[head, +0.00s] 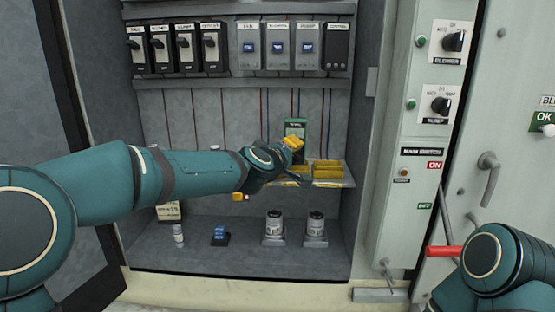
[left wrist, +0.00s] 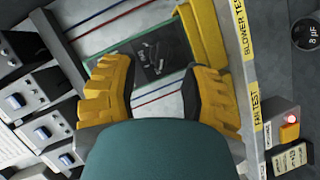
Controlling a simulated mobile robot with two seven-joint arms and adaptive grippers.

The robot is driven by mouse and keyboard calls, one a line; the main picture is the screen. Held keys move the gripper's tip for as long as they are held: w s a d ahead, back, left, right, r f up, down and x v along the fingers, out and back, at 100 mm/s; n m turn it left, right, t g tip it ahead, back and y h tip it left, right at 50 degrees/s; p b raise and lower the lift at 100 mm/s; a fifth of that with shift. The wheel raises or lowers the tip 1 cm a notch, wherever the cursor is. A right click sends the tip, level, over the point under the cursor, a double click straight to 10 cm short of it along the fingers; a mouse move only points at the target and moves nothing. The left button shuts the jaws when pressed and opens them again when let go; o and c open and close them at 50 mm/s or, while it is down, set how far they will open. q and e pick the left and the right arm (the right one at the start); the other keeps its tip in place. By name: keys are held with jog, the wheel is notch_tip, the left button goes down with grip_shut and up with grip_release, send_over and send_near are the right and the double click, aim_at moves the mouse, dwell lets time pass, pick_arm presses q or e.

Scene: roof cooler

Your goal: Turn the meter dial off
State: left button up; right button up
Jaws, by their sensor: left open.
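The meter (head: 296,127) is a green-edged unit with a dark face, standing at the back of the cabinet's shelf. In the left wrist view the meter (left wrist: 157,56) shows its dark face, with small white markings, between my finger pads. The exact dial setting is too small to read. My left gripper (head: 289,146) is in front of the meter's lower part and hides some of it. In the left wrist view the gripper (left wrist: 160,75) is open, its yellow pads apart with nothing held; I cannot tell whether they touch the meter. My right gripper is out of view.
Switches (head: 168,50) line the cabinet top. Two cans (head: 274,226) and small items stand on the floor below. A red handle (head: 444,252) is beside my right arm.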

pick_arm(q)
jog(key=v, duration=1)
jog(key=shift+a+f, duration=0.1)
jog(key=s+a+f+m+g, duration=0.1)
jog(key=f+g, duration=0.1)
jog(key=f, duration=0.8)
jog(key=s+a+f+m+g+y, duration=0.1)
jog(key=s+f+g, duration=0.1)
jog(key=f, duration=0.9)
jog(key=s+a+f+m+g, duration=0.1)
jog(key=f+g, duration=0.1)
jog(key=f, duration=0.8)
jog(key=s+a+f+m+g, duration=0.2)
jog(key=s+f+g, duration=0.5)
jog(key=s+f, duration=1.4)
jog(key=shift+s+f+m, duration=0.2)
jog(key=shift+s+m, duration=0.55)
jog(key=shift+m, duration=0.05)
